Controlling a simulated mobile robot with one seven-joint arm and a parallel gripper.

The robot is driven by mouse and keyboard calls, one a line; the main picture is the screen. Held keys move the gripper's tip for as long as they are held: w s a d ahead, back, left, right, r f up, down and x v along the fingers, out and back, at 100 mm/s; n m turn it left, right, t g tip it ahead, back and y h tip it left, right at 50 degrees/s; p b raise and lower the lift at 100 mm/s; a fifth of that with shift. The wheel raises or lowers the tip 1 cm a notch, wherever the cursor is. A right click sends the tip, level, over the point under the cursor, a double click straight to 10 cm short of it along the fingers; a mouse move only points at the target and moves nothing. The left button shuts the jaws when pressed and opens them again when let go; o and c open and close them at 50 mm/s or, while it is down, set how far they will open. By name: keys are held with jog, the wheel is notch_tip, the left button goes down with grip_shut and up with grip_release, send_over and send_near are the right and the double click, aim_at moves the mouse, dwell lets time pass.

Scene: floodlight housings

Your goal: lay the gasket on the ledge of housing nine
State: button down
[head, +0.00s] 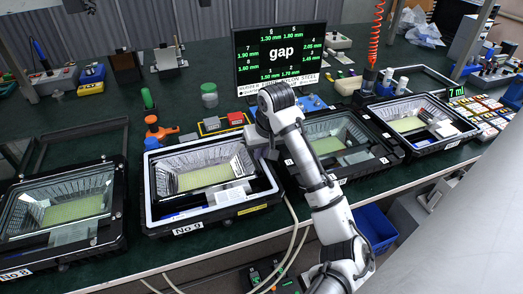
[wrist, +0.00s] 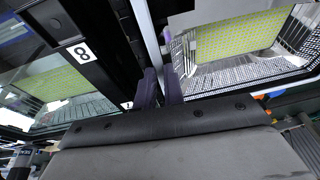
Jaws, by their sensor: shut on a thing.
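The gasket (head: 149,195) is a thin pale rectangular frame over the rim of housing nine (head: 176,230), labelled "No 9". It follows the rim closely; I cannot tell whether it touches the ledge all round. My gripper (head: 266,152) is at the right side of this housing, partly hidden by my arm in the head view. In the wrist view, the purple fingers of my gripper (wrist: 160,85) are close together on the pale strip of the gasket (wrist: 146,28). The inside of housing nine (wrist: 235,35), with its yellow-green board and reflector, shows at the right there.
Housing eight (head: 70,210) stands at the left. A dark-rimmed housing (head: 345,140) with small number tags stands close to the right, and another housing (head: 415,120) stands beyond. A monitor (head: 280,52) reading "gap" and an orange tool (head: 160,132) are behind. Free green bench lies between housings eight and nine.

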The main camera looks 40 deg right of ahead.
jog(key=c, duration=1.4)
grip_release()
jog(key=shift+r, duration=0.1)
jog(key=shift+r+p, duration=3.15)
jog(key=shift+r, duration=0.3)
